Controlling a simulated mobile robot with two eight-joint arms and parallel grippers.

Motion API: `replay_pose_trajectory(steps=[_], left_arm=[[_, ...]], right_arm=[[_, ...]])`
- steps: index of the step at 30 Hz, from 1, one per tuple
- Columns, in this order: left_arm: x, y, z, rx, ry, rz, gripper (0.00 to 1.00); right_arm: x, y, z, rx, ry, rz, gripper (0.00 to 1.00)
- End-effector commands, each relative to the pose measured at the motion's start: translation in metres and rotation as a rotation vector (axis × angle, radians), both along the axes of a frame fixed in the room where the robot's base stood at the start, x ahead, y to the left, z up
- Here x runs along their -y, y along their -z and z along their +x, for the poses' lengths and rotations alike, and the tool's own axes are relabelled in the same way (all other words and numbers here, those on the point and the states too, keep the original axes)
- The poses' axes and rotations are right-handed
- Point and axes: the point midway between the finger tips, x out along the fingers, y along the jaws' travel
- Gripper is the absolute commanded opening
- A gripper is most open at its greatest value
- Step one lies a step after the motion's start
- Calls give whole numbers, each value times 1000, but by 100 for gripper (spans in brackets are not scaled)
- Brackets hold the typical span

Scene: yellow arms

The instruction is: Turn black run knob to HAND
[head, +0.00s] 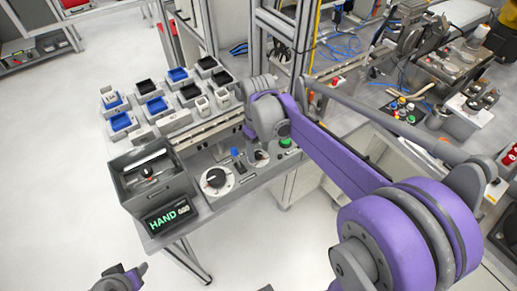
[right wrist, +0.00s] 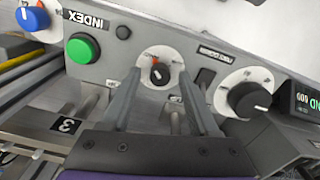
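A small black knob (right wrist: 160,73) with an orange-red pointer mark sits on a round white dial in the right wrist view. The dial's small lettering is too blurred to read. The dial also shows in the head view (head: 262,157), partly behind my right wrist. My right gripper (right wrist: 163,76) is open, with one finger on each side of this knob; I cannot tell whether either touches it. A screen (head: 170,216) at the panel's left end reads HAND in green. My left gripper (head: 138,272) is at the bottom left, apart from the panel; its finger opening is unclear.
A larger black knob (right wrist: 249,99) on a white dial is beside the small one. A grey open box (head: 152,177) stands by the screen. Blue and black bins (head: 178,75) fill the bench behind.

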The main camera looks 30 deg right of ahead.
Motion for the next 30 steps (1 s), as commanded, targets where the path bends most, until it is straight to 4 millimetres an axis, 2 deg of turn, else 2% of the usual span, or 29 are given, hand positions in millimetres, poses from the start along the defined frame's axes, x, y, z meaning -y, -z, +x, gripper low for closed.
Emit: replay_pose_trajectory(steps=[8,11,24,30], left_arm=[[0,0,0,0,0,0,50],[0,-1,0,0,0,0,50],[0,-8,3,5,0,0,50],[0,-10,3,6,0,0,50]], right_arm=[[0,0,0,0,1,0,62],[0,-7,0,0,1,0,62],[0,-88,0,0,1,0,62],[0,-106,0,0,1,0,62]])
